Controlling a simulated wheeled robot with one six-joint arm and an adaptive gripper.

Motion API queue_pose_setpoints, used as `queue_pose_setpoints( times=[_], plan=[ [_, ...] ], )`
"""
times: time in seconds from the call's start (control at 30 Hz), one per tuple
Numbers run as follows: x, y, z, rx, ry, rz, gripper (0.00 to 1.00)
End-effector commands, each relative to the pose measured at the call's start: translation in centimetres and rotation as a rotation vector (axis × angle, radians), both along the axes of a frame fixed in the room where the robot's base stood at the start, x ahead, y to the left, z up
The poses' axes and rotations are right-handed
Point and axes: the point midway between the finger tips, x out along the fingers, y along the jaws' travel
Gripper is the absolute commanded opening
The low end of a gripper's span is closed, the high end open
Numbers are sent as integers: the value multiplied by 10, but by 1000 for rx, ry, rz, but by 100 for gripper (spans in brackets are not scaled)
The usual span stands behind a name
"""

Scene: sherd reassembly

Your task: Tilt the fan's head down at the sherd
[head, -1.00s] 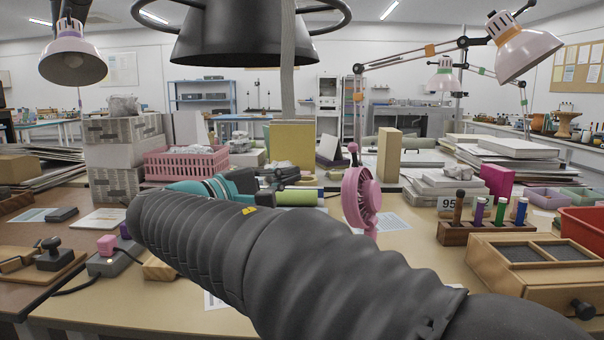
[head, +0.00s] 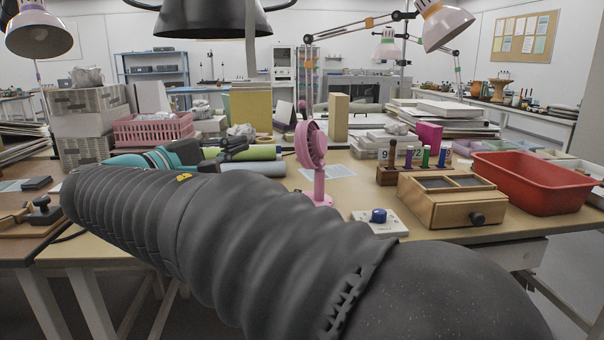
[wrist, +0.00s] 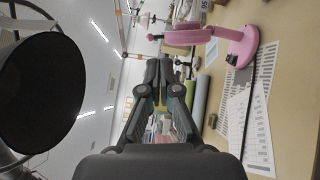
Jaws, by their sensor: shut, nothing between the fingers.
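The pink fan (head: 312,145) stands upright on its round base on the table, its head seen nearly edge-on in the head view. In the wrist view its pink head (wrist: 187,37) and base (wrist: 242,46) lie at the upper right, beyond my fingertips. My gripper (wrist: 157,76) is shut and empty, with its dark fingers together. In the head view my gripper (head: 236,148) is left of the fan, apart from it and partly hidden by my arm. I cannot make out the sherd in either view.
A white box with a blue knob (head: 379,216) sits right of the fan's base. A wooden drawer box (head: 455,205) and a red tub (head: 538,181) stand farther right. Printed sheets (wrist: 240,115) lie by the fan. A green roll (head: 255,153) is behind my gripper.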

Motion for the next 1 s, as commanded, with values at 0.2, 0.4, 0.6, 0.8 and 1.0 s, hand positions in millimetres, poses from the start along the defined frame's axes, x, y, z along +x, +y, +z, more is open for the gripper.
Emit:
queue_pose_setpoints(
  times=[0.2,0.4,0.6,0.8,1.0],
  plan=[
    [10,10,-30,50,92,66,0],
    [10,17,-77,98,219,108,0],
    [-4,11,-137,202,396,145,0],
    [-40,-39,-209,459,620,107,0],
    [-98,-108,-264,861,747,-16,0]
  ],
)
